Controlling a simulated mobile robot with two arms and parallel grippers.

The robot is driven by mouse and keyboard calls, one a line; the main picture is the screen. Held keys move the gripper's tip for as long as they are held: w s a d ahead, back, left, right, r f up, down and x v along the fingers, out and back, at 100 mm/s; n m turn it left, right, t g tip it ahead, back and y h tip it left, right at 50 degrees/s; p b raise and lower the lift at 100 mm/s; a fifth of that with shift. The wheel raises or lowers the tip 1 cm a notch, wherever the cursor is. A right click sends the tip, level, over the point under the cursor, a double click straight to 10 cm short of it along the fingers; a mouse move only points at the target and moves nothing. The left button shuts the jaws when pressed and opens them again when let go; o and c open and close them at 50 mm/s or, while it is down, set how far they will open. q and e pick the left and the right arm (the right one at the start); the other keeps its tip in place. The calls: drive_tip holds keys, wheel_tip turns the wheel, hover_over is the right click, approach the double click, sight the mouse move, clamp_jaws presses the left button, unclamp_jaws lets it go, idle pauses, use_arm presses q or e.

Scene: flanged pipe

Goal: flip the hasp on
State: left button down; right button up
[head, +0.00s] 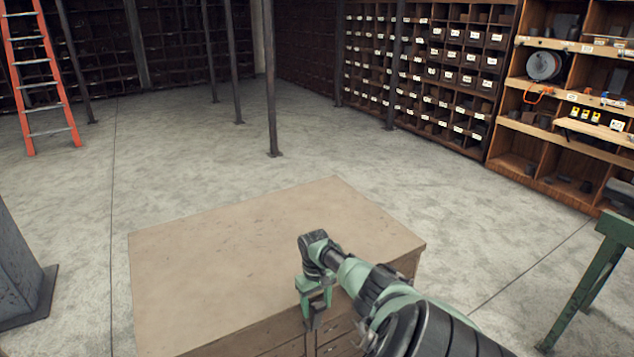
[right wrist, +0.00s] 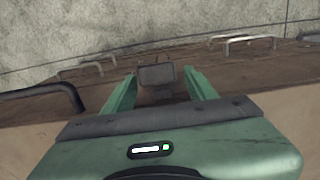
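The wooden drawer cabinet (head: 240,260) stands in front of me, its flat top bare. My right gripper (head: 313,312) points down at the cabinet's near edge, in front of its drawer face. In the right wrist view, the two green fingers of my right gripper (right wrist: 160,82) are spread apart. A dark metal piece that looks like the hasp (right wrist: 158,74) shows between them, with a gap on each side. I cannot tell how far it is swung. In the head view the hasp is hidden or too small to make out. My left gripper is not in view.
Drawer handles (right wrist: 250,42) stick out of the cabinet face; a dark one (right wrist: 70,92) is close to the left finger. A green stand (head: 600,270) is at the right, a grey post (head: 20,265) at the left.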

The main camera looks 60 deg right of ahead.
drive_tip(key=shift+s, duration=0.1)
wheel_tip(320, 180, up, 8)
drive_tip(key=shift+w+f, duration=0.15)
drive_tip(key=shift+w, duration=0.1)
drive_tip(key=shift+d, duration=0.1)
idle(0.7)
